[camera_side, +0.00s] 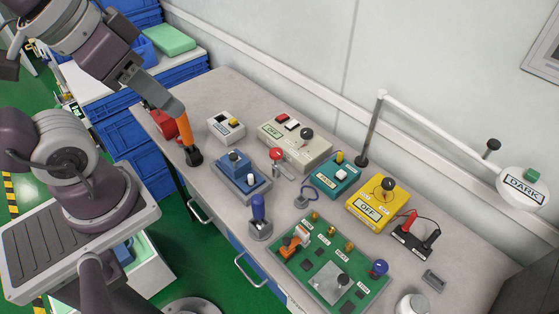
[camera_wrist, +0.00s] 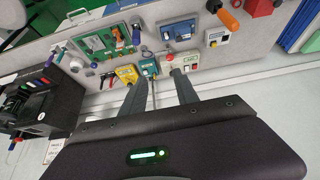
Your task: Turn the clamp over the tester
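My gripper (camera_side: 176,106) hangs above the left end of the bench in the side view. In the wrist view its two fingers (camera_wrist: 157,76) are apart with nothing between them. A large orange handle (camera_side: 180,128) on a black foot stands at the bench's left end, partly behind my fingers in the side view; it also shows in the wrist view (camera_wrist: 228,18). A green circuit board (camera_side: 328,292) carries a small orange clamp-like piece (camera_side: 292,240) at its left. I cannot tell which orange piece is the clamp. A yellow tester box (camera_side: 366,209) reads OFF.
A pale box (camera_side: 318,150), a teal box (camera_side: 335,168), a blue block (camera_side: 238,170) and a blue-knobbed lever (camera_side: 259,210) crowd the bench. A post (camera_side: 371,130) bears a long arm with a white DARK disc (camera_side: 522,192).

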